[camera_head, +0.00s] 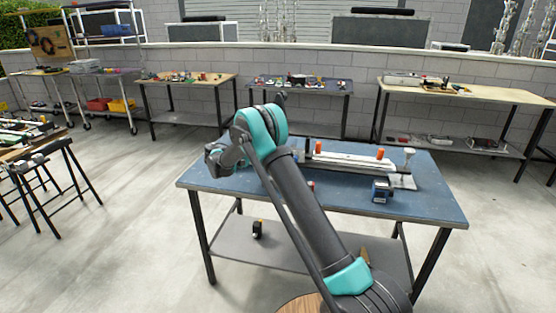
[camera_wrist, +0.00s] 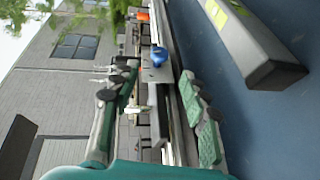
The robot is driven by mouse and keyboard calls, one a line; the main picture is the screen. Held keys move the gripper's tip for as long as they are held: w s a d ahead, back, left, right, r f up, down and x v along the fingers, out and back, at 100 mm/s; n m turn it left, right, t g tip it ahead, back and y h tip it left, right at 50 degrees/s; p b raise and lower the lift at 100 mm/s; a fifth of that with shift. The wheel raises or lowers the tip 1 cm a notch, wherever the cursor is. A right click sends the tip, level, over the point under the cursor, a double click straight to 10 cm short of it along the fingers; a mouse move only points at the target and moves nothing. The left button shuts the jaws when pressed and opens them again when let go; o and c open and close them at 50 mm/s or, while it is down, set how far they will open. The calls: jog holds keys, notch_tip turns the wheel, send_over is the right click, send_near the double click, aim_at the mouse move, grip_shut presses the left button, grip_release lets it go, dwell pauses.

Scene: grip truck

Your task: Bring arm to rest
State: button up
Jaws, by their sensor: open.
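My arm rises from the bottom of the head view and bends at a teal elbow above the blue-topped table (camera_head: 235,190). Its end, with my gripper (camera_head: 222,160), hangs over the table's left part, mostly seen from behind. In the wrist view my gripper (camera_wrist: 152,85) is open, its two green-padded fingers apart with nothing held between them. That view is turned on its side, with the blue tabletop along the right. A long metal rail (camera_head: 345,161) with orange pieces lies on the table to the right of my gripper.
In the wrist view, a dark bar with yellow-green marks (camera_wrist: 245,40) lies close on the tabletop. Other workbenches (camera_head: 460,92) line the back wall.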

jog(key=s+d+r+n+y, duration=0.2)
jog(key=s+d+y, duration=0.6)
jog(key=s+d, duration=0.75)
jog(key=s+a+f+m+t+y, duration=0.1)
jog(key=s+f+y, duration=0.3)
jog(key=s, duration=0.9)
jog(key=s+a+f+m+t+y, duration=0.1)
jog(key=s+f+y, duration=0.3)
jog(key=s, duration=1)
jog(key=shift+t, duration=0.4)
